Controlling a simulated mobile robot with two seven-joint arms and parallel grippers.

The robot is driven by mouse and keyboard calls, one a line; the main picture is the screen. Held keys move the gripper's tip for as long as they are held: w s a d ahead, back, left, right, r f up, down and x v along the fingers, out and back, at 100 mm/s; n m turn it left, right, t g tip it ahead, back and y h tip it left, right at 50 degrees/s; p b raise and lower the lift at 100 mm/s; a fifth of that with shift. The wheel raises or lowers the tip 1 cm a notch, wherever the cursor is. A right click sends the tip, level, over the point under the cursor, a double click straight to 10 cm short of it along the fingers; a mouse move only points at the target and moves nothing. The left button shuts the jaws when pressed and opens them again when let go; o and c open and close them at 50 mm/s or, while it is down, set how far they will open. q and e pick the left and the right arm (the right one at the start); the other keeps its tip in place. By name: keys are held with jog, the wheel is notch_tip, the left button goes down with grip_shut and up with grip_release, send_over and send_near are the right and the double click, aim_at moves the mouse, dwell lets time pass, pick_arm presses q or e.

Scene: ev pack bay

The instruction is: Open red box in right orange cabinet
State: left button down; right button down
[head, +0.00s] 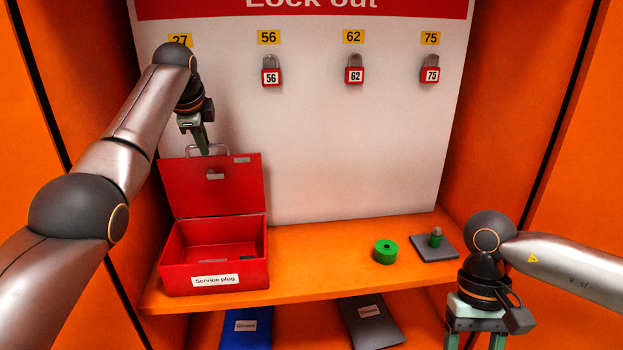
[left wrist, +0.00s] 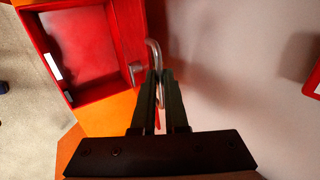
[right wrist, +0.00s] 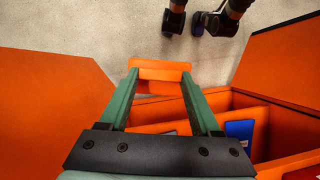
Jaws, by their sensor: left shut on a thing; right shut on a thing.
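The red box (head: 215,277), labelled "Service plug", stands at the left of the orange cabinet's shelf. Its lid (head: 235,191) is raised upright against the white back panel, and the inside shows empty. My left gripper (head: 204,149) is at the top of the lid, shut on its metal handle (head: 222,149). The handle also shows between the fingertips (left wrist: 160,76) in the left wrist view. My right gripper (right wrist: 160,78) is at the lower right in the head view, its fingers spread around an orange block (right wrist: 158,71); the tips are cut off in the head view.
On the shelf (head: 320,265) are a green ring (head: 385,252) and a grey plate (head: 433,247) with a green knob. Red padlocks (head: 354,70) hang on the back panel. Blue (head: 247,333) and grey (head: 370,322) folders lie below. The shelf's middle is free.

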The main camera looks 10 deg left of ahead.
pick_arm(q)
jog(key=shift+w+a+r, duration=0.2)
jog(key=shift+w+a, duration=0.05)
jog(key=shift+w, duration=0.2)
pick_arm(e)
jog(key=shift+w+a+r, duration=0.1)
jog(key=shift+w+r, duration=0.1)
jog(key=shift+w, duration=0.2)
pick_arm(q)
jog(key=c, duration=1.1)
grip_release()
jog(key=shift+s+r, duration=0.1)
jog(key=shift+c, duration=0.2)
jog(key=shift+o, duration=0.9)
jog(key=shift+d, duration=0.1)
pick_arm(e)
jog(key=shift+f+b, duration=0.3)
jog(key=shift+f, duration=0.1)
jog(key=shift+f+b, duration=0.8)
pick_arm(q)
jog(key=v, duration=1.1)
jog(key=shift+s+r, duration=0.2)
jog(key=shift+r, duration=0.05)
